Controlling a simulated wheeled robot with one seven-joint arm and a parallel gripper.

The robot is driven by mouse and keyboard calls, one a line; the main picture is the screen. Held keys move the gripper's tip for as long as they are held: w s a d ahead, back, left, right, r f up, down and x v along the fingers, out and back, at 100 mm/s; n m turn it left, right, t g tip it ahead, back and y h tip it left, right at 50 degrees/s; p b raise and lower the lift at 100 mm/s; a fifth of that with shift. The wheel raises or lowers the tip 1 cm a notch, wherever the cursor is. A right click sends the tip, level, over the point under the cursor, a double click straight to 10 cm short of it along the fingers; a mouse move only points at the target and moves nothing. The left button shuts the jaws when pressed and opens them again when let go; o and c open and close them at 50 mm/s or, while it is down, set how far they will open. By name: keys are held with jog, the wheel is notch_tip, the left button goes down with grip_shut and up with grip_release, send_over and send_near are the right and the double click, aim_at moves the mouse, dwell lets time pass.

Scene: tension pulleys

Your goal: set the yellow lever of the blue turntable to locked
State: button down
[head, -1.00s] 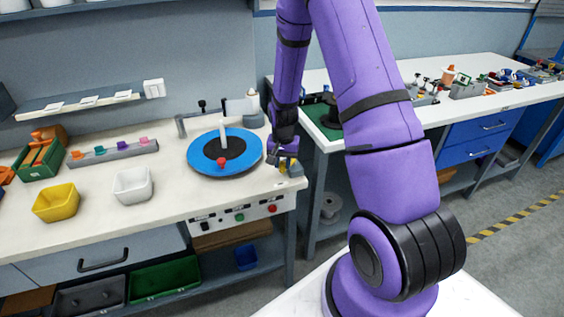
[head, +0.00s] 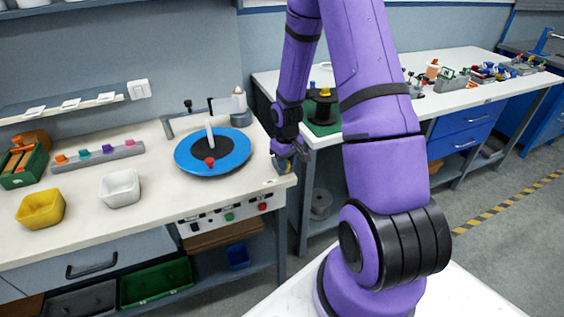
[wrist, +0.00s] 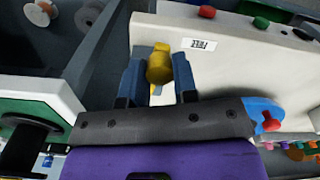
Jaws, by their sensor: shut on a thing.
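The blue turntable (head: 238,155) lies flat on the left bench, with a black centre, a white upright rod and a red knob on it. The yellow lever (wrist: 159,66) is at the bench's right front corner. In the wrist view it stands between the two blue fingers of my gripper (wrist: 160,82), which are shut on it. A white label (wrist: 199,45) reading "FREE" is beside the lever. In the head view my gripper (head: 285,163) hides most of the lever.
A white bin (head: 119,188) and a yellow bin (head: 41,209) stand on the bench's left part. A control panel with buttons (head: 229,216) is on the bench front. A second bench (head: 420,110) with a green mat and several parts stands to the right, across a gap.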

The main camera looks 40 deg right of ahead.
jog(key=shift+s+d+n, duration=0.15)
jog(key=shift+d+n, duration=0.3)
jog(key=shift+n, duration=0.45)
jog(key=c, duration=0.9)
grip_release()
jog(key=shift+d, duration=0.1)
jog(key=shift+r, duration=0.15)
notch_tip(320, 180, up, 11)
jog(key=shift+f, duration=0.2)
